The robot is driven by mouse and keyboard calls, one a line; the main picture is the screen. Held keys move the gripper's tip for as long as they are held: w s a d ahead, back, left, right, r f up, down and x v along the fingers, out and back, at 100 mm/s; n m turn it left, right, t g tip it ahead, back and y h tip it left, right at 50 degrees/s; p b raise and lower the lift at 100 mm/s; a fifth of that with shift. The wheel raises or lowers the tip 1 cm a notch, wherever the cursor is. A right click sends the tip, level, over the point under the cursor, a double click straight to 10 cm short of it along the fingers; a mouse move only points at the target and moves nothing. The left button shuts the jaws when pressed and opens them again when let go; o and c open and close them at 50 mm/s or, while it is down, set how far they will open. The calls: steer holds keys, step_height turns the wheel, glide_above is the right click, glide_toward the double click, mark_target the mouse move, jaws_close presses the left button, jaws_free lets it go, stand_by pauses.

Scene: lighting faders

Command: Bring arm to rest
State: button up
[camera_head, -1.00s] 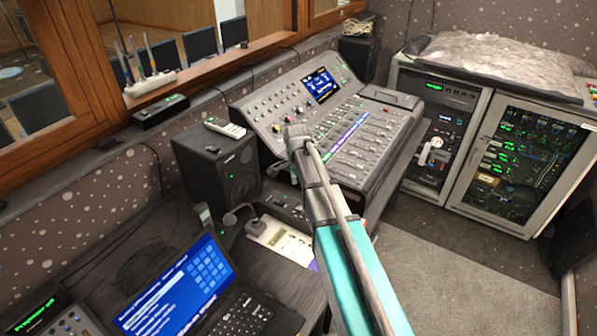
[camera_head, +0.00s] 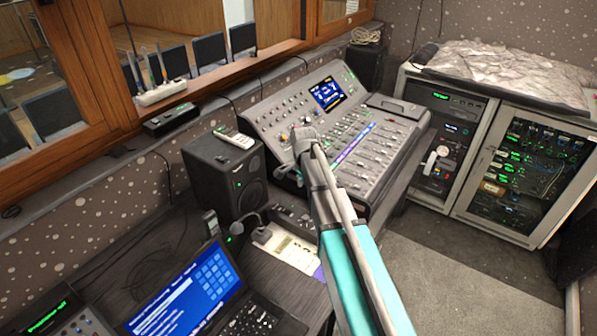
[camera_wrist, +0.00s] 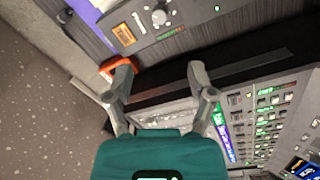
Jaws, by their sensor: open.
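My gripper (camera_wrist: 159,68) shows in the wrist view with its two grey fingers spread apart and nothing between them. In the head view my arm (camera_head: 345,240) reaches up from the lower right, in front of the mixing console (camera_head: 268,125). I cannot tell how far the fingers are above the surfaces.
A black speaker (camera_head: 222,180) stands left of the console. An open laptop (camera_head: 190,300) and a gooseneck microphone (camera_head: 250,222) are on the desk in front. A rack cabinet (camera_head: 462,208) stands at the right. Grey carpet (camera_head: 430,280) between desk and rack is clear.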

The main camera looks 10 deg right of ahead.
steer(key=s+n, duration=1.4)
steer(key=s, duration=0.6)
steer(key=shift+d+t, duration=0.15)
steer(key=shift+t, duration=0.15)
steer(key=shift+s, duration=0.1)
